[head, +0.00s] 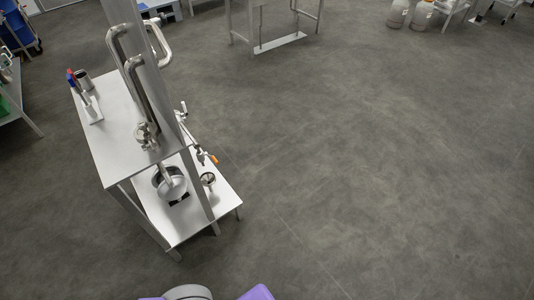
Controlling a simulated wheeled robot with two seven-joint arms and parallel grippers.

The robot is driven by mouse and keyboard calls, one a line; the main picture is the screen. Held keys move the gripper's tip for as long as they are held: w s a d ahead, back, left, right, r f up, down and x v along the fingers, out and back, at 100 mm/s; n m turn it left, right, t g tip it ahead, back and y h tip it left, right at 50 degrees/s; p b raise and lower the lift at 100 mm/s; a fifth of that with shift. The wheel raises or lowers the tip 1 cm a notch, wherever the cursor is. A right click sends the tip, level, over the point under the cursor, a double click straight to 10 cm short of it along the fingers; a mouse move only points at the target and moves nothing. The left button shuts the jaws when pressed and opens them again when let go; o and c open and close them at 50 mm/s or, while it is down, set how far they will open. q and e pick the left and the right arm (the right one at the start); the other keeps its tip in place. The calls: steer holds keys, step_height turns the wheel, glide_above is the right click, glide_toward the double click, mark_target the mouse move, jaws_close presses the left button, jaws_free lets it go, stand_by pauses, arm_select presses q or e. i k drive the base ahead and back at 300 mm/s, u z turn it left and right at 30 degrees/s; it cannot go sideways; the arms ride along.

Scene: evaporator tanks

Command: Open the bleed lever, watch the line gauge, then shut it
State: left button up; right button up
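A small lever with an orange tip (213,158) sits on the thin pipework at the right side of the steel stand. It looks like the bleed lever, but its open or shut position is too small to tell. A round gauge (208,179) stands just below it, over the lower shelf. Its face is too small to read. Neither of my grippers is in view, and nothing of mine touches the lever or the gauge.
The steel stand has an upper shelf (108,140) and a lower shelf (220,205). Tall bent pipes (140,90) and a round metal vessel (170,183) stand on it. The grey floor (380,180) to the right is clear. Glass jars (420,15) stand far off.

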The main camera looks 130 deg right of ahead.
mark_target(214, 159)
steer(key=z, duration=3.55)
steer(key=i, duration=1)
